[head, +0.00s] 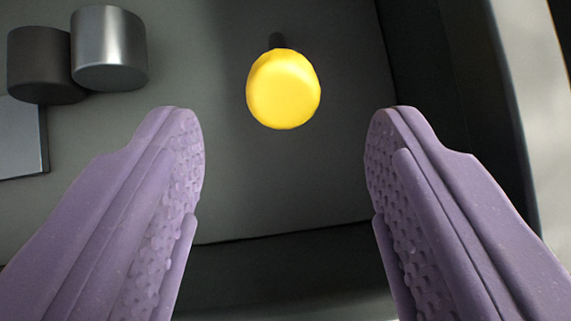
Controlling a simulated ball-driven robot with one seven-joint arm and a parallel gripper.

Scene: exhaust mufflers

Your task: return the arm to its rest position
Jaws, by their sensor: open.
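My gripper (285,150) shows in the head view as two purple fingers with bumpy inner pads. The fingers are wide apart with nothing between them. The rest of my arm is not in view.
A dark cylinder (42,68) and a shiny metal cylinder (109,50) stand at the upper left on a grey surface (205,70). A flat grey block (20,140) lies below them at the left edge. A dark wall (490,100) runs along the right. The grey surface around the yellow piece is clear.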

